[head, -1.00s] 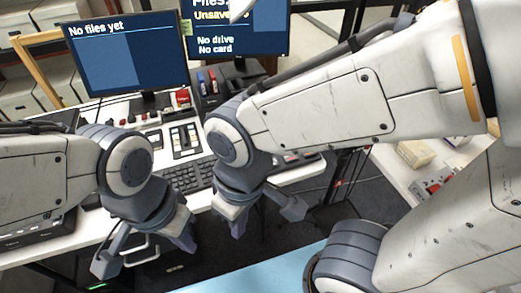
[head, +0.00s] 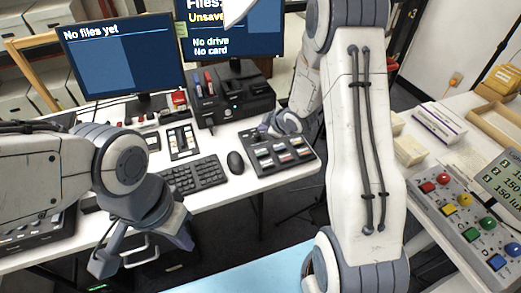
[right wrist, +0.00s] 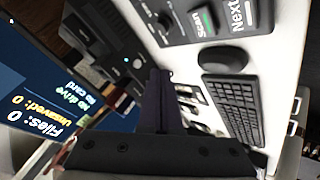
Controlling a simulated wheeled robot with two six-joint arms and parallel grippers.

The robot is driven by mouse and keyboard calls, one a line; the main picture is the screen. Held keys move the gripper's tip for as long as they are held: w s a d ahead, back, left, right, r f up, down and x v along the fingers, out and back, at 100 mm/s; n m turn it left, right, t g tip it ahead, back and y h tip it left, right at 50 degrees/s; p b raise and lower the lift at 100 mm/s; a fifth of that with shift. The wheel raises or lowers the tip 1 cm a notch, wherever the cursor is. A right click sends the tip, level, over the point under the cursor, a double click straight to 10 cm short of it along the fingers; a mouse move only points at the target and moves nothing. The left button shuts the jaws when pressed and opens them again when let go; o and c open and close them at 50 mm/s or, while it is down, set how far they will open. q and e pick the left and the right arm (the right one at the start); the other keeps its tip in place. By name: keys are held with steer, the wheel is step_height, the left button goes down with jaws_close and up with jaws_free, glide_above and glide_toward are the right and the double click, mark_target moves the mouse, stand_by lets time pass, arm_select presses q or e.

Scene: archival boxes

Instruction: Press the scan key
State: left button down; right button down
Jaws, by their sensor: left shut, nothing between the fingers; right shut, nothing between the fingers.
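My left gripper (head: 186,241) is shut and empty in front of the desk.
The mouse (head: 235,162) and keyboard (head: 196,176) lie left of the panel. A black drive unit (head: 235,100) and two monitors (head: 125,60) stand behind. A side table at right holds a box with coloured buttons (head: 464,222).

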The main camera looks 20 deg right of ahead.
mark_target(263, 153)
steer(key=shift+f, duration=0.15)
step_height(263, 153, down, 9)
steer(key=b, duration=0.7)
steer(key=shift+r+b, duration=0.2)
steer(key=shift+b, duration=0.1)
steer(key=shift+f, duration=0.15)
stand_by(1.6)
steer(key=shift+f+b, duration=0.25)
steer(key=shift+b, duration=0.15)
steer(key=shift+f+b, duration=0.45)
steer(key=shift+f, duration=0.05)
stand_by(0.5)
steer(key=shift+r, duration=0.1)
steer(key=shift+r+p, duration=0.75)
steer(key=shift+r, duration=0.05)
